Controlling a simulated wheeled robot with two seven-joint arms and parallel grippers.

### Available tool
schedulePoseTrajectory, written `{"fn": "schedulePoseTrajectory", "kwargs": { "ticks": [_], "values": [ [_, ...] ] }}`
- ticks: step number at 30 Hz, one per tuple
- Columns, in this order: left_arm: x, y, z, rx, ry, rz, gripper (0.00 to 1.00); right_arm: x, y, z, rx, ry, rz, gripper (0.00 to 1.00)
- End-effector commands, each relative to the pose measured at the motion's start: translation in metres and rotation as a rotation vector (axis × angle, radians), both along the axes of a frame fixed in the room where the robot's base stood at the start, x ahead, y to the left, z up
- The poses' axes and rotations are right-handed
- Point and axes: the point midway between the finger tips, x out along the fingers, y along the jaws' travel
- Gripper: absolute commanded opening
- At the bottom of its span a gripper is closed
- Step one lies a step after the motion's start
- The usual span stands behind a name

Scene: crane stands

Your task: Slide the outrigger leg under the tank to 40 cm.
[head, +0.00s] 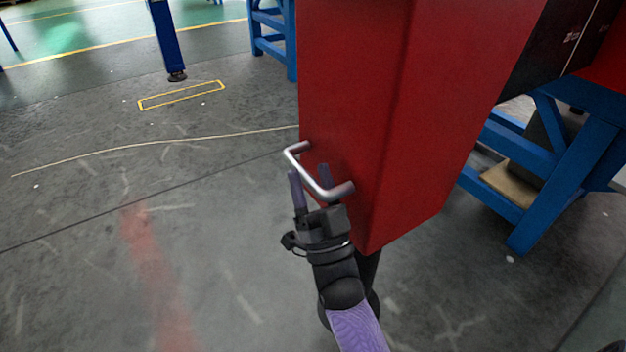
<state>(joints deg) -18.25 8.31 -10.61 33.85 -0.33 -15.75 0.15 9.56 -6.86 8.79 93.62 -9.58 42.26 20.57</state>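A large red box-shaped part (440,110), which looks like the outrigger leg, fills the upper middle of the head view. A silver bar handle (303,172) sticks out from its near end face. My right gripper (309,172) is at the handle, with one purple finger on the left side of the bar and the other on the side towards the red face. A gap shows between the fingers, with the bar passing between them; I cannot tell whether either finger touches it. My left gripper is out of view. The tank cannot be made out for sure.
A black section (545,50) with small white marks adjoins the red part. A blue stand (555,180) is at right, another blue stand (270,32) at the back. A blue post (166,35) stands near a yellow floor rectangle (180,96). The grey floor at left is clear.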

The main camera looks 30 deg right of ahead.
Motion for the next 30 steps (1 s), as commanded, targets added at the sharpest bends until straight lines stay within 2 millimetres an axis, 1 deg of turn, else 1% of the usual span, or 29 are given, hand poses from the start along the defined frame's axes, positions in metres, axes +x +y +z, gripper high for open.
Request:
{"fn": "schedulePoseTrajectory", "kwargs": {
  "ticks": [9, 11, 18, 21, 24, 30],
  "values": [
    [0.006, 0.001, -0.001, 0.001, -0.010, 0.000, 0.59, -0.003, 0.000, -0.005, 0.001, 0.006, 0.000, 0.61],
    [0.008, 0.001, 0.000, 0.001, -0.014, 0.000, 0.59, -0.009, 0.001, -0.011, 0.001, 0.009, 0.000, 0.61],
    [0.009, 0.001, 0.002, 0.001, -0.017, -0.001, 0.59, -0.052, 0.006, -0.053, 0.001, 0.009, 0.001, 0.61],
    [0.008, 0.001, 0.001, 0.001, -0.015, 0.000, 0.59, -0.064, 0.008, -0.065, 0.001, 0.007, 0.001, 0.61],
    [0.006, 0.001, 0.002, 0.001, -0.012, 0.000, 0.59, -0.070, 0.008, -0.070, 0.000, 0.005, 0.000, 0.61],
    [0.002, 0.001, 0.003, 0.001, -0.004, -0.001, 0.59, -0.071, 0.008, -0.070, 0.000, 0.003, 0.000, 0.61]
  ]
}}
